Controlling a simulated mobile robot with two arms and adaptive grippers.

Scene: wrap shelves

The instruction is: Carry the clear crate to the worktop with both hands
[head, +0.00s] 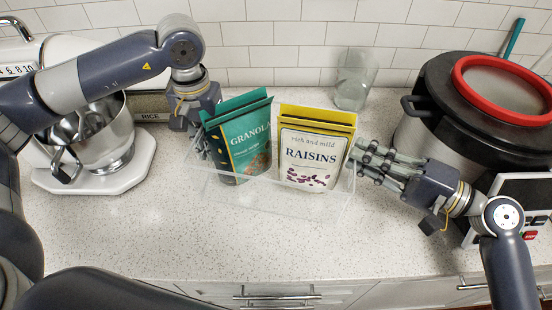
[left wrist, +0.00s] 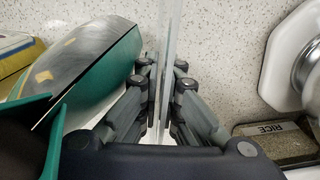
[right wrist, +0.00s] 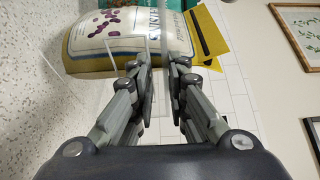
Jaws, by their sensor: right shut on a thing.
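The clear crate (head: 262,195) is at the middle of the white speckled worktop (head: 250,245); I cannot tell whether its base touches the surface. A green granola bag (head: 240,140) and a yellow-and-white raisins bag (head: 312,150) stand upright in it. My left gripper (head: 203,148) is at the crate's left end, its fingers closed on both sides of the clear wall, which shows edge-on in the left wrist view (left wrist: 167,65). My right gripper (head: 358,158) is shut on the right end wall, also seen in the right wrist view (right wrist: 164,45).
A mixer with a steel bowl (head: 105,135) stands at the left, beside a rice container (head: 150,103). An empty glass (head: 353,80) stands behind the crate. A large pot with a red-rimmed lid (head: 440,95) is at the right. The worktop in front is clear.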

